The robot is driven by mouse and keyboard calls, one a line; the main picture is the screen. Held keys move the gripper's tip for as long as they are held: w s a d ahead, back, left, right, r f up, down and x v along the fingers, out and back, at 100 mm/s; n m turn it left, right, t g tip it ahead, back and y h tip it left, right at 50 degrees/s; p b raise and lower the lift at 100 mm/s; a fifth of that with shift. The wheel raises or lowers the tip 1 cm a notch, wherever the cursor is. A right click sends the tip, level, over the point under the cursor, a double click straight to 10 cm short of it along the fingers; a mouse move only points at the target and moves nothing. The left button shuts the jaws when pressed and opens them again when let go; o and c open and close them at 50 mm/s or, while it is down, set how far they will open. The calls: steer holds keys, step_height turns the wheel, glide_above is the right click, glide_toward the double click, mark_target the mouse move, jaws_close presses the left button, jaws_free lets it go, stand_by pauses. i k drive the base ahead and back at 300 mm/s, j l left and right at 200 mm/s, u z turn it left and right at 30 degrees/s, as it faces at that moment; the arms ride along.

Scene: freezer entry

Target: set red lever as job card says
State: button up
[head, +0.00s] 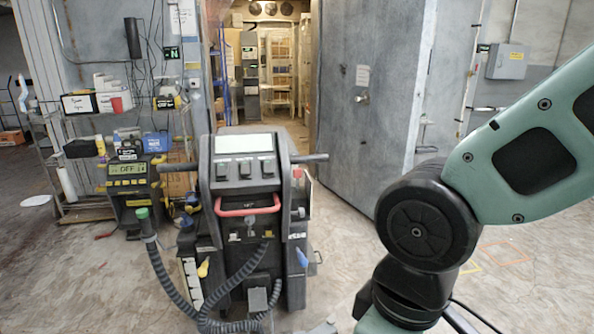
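A red bar-shaped handle (250,206) sits across the front of a dark grey machine (245,175) in the middle of the head view. It looks like the red lever, but its setting cannot be read. The machine has a pale panel and several small switches above the handle. A job card cannot be singled out for certain; a white card with handwriting (79,104) stands on the shelf at left, its words too small to read surely. My gripper is out of view; only links of my arm show at right, apart from the machine.
A yellow-edged unit (129,180) with a display seeming to read "OFF" stands left of the machine. Ribbed hoses (163,275) hang at the machine's front left. A cluttered shelf (105,215) is at left. A large grey door (370,90) stands behind right. Floor at right is mostly clear.

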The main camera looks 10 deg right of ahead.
mark_target(297, 172)
steer(key=i+l+u, duration=0.3)
steer(key=i+l, duration=0.45)
steer(key=i, duration=0.3)
steer(key=i+l+u, duration=0.3)
steer(key=i+l, duration=0.65)
steer(key=i, duration=0.05)
